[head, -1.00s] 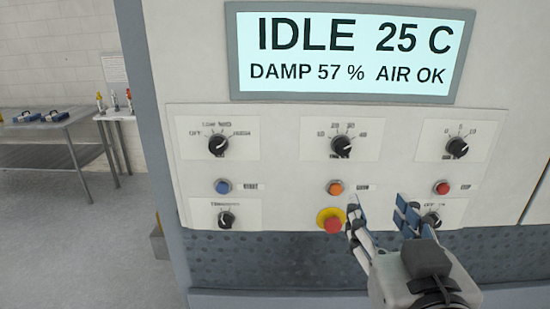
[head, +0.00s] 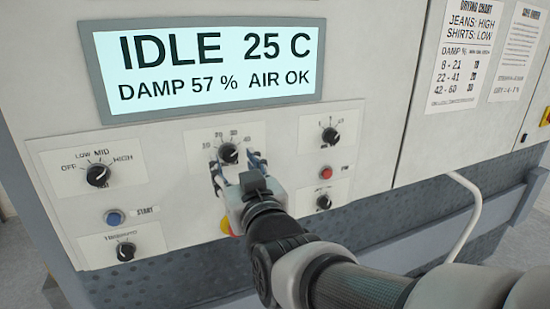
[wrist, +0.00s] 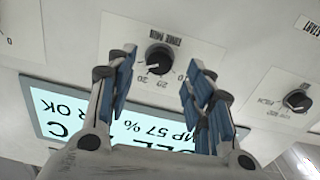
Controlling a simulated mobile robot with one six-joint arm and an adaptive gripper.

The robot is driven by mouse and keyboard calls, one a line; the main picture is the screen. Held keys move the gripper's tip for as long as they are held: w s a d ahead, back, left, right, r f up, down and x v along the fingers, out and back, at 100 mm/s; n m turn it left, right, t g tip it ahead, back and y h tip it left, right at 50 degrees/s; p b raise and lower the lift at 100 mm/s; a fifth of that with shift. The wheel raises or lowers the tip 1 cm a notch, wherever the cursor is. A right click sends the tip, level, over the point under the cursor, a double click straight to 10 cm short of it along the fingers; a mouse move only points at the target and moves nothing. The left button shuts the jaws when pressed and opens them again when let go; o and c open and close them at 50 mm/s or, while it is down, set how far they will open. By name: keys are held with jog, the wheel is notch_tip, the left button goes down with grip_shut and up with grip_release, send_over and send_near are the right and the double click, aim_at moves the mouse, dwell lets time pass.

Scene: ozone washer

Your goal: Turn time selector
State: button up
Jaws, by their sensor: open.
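The time selector is a round black knob with a white pointer mark, on a white plate in the middle of the panel. It shows in the head view (head: 228,153) and, upside down under a "TIME MIN" label, in the wrist view (wrist: 159,59). In the head view its scale runs from 10 to 40. My gripper (head: 237,166) is open in front of the knob. In the wrist view its blue-padded fingers (wrist: 158,72) stand either side of the knob, with gaps visible between. Contact cannot be seen.
A heat knob (head: 98,175) sits left and another knob (head: 330,136) right. A blue start button (head: 115,218), a red button (head: 326,173) and lower knobs are nearby. The display (head: 210,62) above reads IDLE 25 C. A drying chart (head: 466,55) hangs right; a pale pipe (head: 473,222) protrudes below.

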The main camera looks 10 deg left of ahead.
aim_at(231, 157)
jog(key=shift+x, duration=1.75)
jog(key=shift+c, duration=0.5)
jog(key=c, duration=1)
